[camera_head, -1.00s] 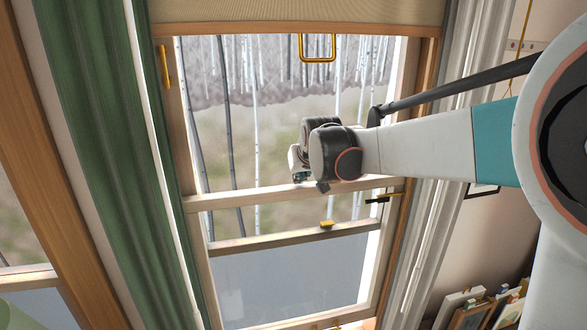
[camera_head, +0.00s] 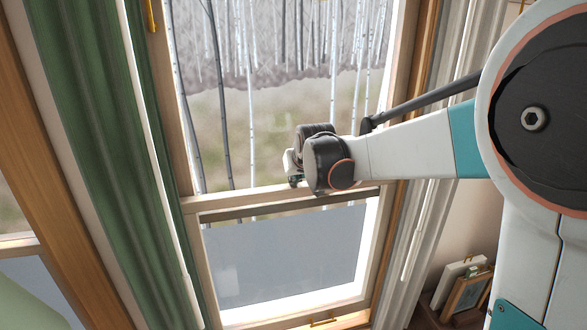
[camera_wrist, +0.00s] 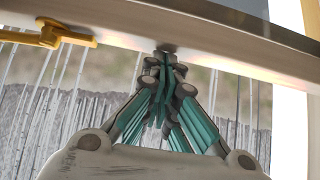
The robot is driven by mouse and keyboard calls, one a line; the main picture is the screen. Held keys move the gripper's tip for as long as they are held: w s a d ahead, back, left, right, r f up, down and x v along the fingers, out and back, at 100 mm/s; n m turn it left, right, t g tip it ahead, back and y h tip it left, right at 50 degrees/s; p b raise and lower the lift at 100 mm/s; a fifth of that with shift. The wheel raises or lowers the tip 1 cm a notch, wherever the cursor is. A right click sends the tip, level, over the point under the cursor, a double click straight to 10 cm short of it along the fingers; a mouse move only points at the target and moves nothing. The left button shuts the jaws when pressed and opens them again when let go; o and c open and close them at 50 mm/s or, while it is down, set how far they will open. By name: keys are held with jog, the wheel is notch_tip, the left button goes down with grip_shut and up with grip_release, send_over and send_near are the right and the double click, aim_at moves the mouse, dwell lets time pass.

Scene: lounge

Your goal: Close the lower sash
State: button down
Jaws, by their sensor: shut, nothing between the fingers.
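The lower sash's pale top rail (camera_head: 280,200) crosses the window in the head view. The upper sash's darker bottom rail (camera_head: 285,211) shows just beneath it, with little space between. A yellow handle (camera_head: 325,322) sits low on the lower sash; the bottom edge is cut off, so I cannot tell if a gap remains there. My gripper (camera_head: 296,182) is at the top rail, partly hidden by my wrist. In the wrist view my gripper (camera_wrist: 166,52) is shut and empty, its tips against the rail (camera_wrist: 215,35). A yellow latch (camera_wrist: 48,37) is on the rail beside it.
A green curtain (camera_head: 85,150) hangs left of the window and a pale curtain (camera_head: 440,150) right of it. Framed pictures (camera_head: 465,290) stand at lower right. Trees show through the glass.

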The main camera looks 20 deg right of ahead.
aim_at(295, 196)
notch_tip(295, 196, down, 7)
jog(key=b, duration=0.3)
jog(key=shift+b, duration=0.35)
jog(key=shift+s+f, duration=0.1)
jog(key=shift+f, duration=0.15)
